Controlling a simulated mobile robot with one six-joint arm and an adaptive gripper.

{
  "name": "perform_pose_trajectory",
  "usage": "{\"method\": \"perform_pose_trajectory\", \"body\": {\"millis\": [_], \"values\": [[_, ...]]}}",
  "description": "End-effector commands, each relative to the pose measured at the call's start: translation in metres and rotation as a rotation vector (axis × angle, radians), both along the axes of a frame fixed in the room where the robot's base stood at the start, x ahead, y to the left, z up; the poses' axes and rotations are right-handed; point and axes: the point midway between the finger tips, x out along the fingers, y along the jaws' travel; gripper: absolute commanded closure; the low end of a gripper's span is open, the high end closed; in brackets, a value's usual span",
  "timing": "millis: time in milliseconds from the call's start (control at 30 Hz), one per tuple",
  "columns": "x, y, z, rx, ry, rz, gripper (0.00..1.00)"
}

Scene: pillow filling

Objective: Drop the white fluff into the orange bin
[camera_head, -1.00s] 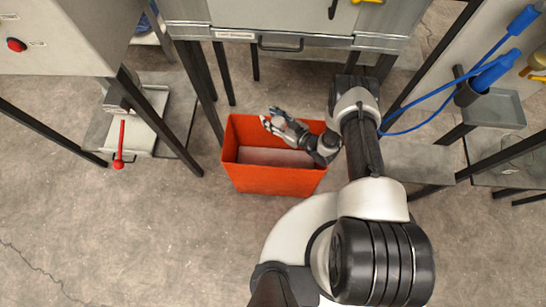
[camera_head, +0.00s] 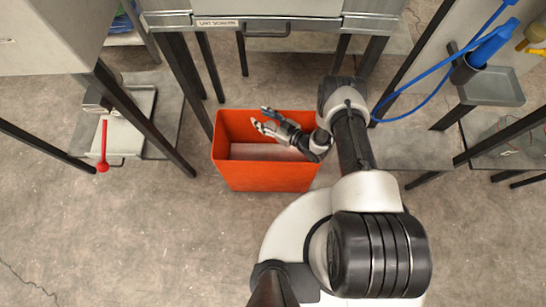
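The orange bin (camera_head: 265,178) stands on the floor in front of the metal cabinet, its open top facing up. My gripper (camera_head: 259,117) is above the bin, near its back rim, pointing left. Its fingers are apart and I see nothing between them. A flat pale patch (camera_head: 262,152) shows inside the bin; I cannot tell whether it is white fluff or the bin's floor. No separate piece of white fluff can be made out. My wrist and arm cover the bin's right back corner.
A cabinet with a drawer handle (camera_head: 267,31) stands behind the bin on dark legs. A low stand with a red-handled lever (camera_head: 103,148) is at left. Blue tools (camera_head: 492,46) and a grey tray (camera_head: 492,88) are at right. The floor left and in front of the bin is clear.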

Motion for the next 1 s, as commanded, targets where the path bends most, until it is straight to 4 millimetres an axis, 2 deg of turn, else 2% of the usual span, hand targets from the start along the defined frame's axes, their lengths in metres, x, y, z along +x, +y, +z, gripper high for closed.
{"method": "perform_pose_trajectory", "body": {"millis": [267, 633, 767, 1000], "values": [[0.0, 0.0, 0.0, 0.0, 0.0, 0.0, 0.37], [-0.002, -0.004, 0.0, 0.0, 0.002, -0.002, 0.37], [-0.012, -0.018, 0.004, 0.0, 0.003, -0.005, 0.37], [-0.043, -0.059, 0.014, 0.0, 0.002, -0.007, 0.37]]}}
